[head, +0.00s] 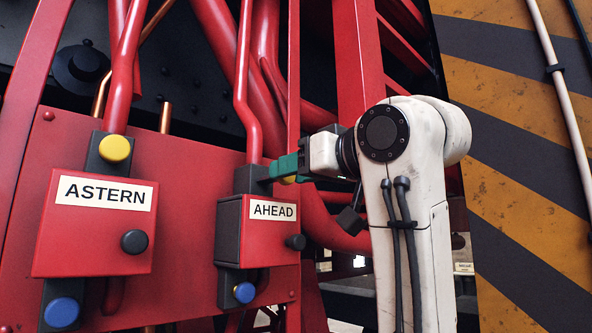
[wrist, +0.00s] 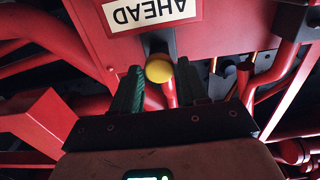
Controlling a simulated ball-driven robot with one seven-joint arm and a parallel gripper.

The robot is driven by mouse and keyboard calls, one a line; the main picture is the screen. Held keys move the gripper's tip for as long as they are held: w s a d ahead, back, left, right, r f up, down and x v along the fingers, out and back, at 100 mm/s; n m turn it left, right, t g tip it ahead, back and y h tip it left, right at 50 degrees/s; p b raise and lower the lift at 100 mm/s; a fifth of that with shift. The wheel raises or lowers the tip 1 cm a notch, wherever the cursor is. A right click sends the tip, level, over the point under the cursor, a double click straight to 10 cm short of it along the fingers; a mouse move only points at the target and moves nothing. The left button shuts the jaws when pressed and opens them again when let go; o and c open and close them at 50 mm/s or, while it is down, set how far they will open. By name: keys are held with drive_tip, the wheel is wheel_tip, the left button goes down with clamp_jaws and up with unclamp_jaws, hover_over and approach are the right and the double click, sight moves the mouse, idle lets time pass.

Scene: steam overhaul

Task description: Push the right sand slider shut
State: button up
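In the wrist view the AHEAD box (wrist: 215,35) appears upside down. My gripper (head: 276,169) reaches in from the right at the top of this box. Its green fingers are apart in the wrist view, with the yellow knob (wrist: 159,69) between their tips. I cannot tell whether a finger touches the knob. In the head view the fingers partly hide it.
The left box labelled ASTERN (head: 95,235) also has yellow and blue knobs. Red pipes (head: 250,80) run down to both boxes. A yellow-and-dark striped wall (head: 520,120) stands right of my arm.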

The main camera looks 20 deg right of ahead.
clamp_jaws()
